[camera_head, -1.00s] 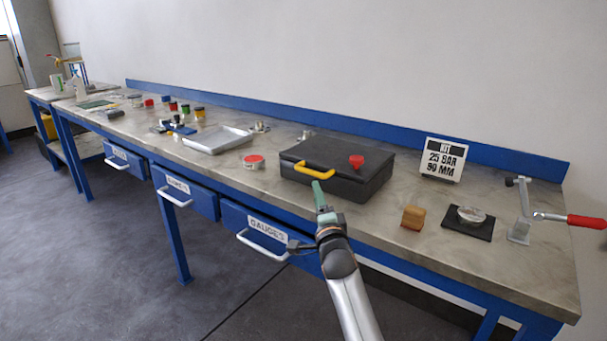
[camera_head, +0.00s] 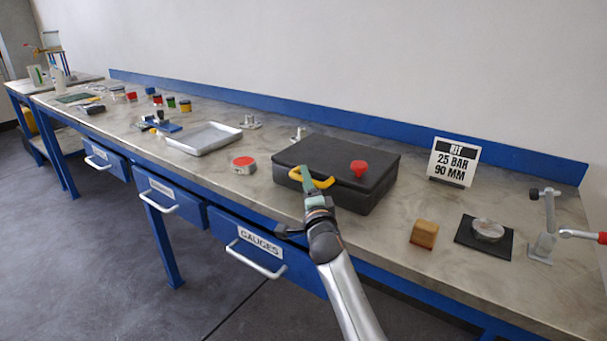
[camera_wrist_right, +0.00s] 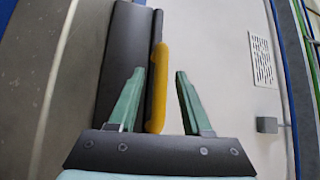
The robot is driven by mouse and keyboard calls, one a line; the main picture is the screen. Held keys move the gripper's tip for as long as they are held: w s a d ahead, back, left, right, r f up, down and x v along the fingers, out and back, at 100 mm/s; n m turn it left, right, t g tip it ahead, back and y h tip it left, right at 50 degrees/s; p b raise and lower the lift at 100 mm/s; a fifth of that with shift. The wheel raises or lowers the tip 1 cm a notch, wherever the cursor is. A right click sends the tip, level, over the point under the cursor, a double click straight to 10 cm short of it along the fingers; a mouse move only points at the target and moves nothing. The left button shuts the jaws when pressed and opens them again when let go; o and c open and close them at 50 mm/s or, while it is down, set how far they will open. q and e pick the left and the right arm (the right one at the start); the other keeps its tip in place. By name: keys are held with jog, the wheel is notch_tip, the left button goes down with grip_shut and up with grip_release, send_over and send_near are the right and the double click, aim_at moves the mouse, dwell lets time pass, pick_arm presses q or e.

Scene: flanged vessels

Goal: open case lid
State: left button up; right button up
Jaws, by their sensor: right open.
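My right gripper (camera_head: 308,178) is at the handle's left part. In the right wrist view the yellow handle (camera_wrist_right: 158,85) runs between the two open green fingers (camera_wrist_right: 158,92), nearer the left finger. Neither finger is clearly pressed on it. The case also shows in the wrist view (camera_wrist_right: 118,75). My left gripper is not in view.
A red-lidded tin (camera_head: 243,165) and a metal tray (camera_head: 206,139) stand left of the case. A wooden block (camera_head: 424,234), a black pad (camera_head: 470,241), a sign (camera_head: 453,162) and a red-handled clamp (camera_head: 550,240) stand to the right. Drawers (camera_head: 262,250) lie below the front edge.

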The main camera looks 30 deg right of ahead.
jog(key=shift+w+d, duration=0.15)
jog(key=shift+w, duration=0.15)
jog(key=shift+c, duration=0.4)
jog(key=shift+r, duration=0.1)
grip_shut()
dwell(0.9)
